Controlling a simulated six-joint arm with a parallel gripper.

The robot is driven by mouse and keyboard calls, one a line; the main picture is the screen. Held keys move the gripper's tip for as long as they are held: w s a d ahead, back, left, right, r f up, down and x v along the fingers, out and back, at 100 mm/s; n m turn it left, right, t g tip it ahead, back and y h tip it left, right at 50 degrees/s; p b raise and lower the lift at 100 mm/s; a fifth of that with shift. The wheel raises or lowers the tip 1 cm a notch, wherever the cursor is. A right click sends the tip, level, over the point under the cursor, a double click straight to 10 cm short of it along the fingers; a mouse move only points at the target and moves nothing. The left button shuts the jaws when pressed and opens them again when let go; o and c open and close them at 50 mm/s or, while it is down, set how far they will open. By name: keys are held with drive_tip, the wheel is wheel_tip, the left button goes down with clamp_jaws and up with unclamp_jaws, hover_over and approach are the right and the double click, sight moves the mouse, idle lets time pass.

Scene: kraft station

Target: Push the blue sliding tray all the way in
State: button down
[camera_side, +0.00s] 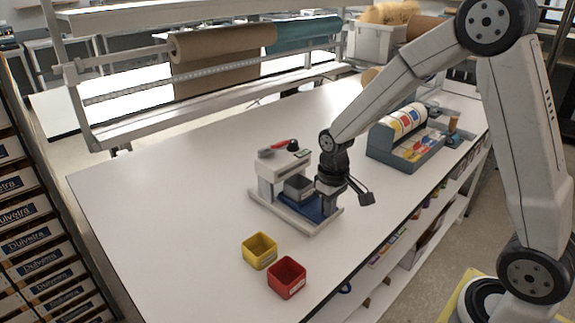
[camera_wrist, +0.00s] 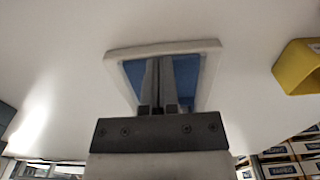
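The blue sliding tray (camera_side: 314,212) sits low in a white station (camera_side: 268,190) on the table, partly hidden by my gripper. In the wrist view, blue tray surface (camera_wrist: 186,75) shows on both sides of my fingers, inside a white frame (camera_wrist: 165,48).
A yellow bin (camera_side: 259,251) and a red bin (camera_side: 286,278) stand in front of the station. A red-handled tool (camera_side: 272,149) lies on the station's top. A grey-blue rack (camera_side: 390,150) stands behind to the right. The table's left side is clear.

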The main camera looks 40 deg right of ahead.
sight(317, 208)
drive_tip(key=shift+w, duration=2.3)
drive_tip(key=shift+s, duration=0.45)
idle(0.8)
drive_tip(key=shift+r, duration=0.1)
drive_tip(key=shift+r, duration=3.4)
drive_tip(key=shift+s, duration=0.1)
drive_tip(key=s+a+f+t, duration=0.1)
drive_tip(key=s, duration=0.3)
drive_tip(key=s+a+f, duration=0.1)
drive_tip(key=s+f, duration=0.1)
drive_tip(key=s, duration=0.3)
drive_tip(key=s+a+f+t, duration=0.1)
drive_tip(key=s, duration=0.3)
drive_tip(key=shift+s+a+f+t, duration=0.3)
drive_tip(key=shift+s+f, duration=0.1)
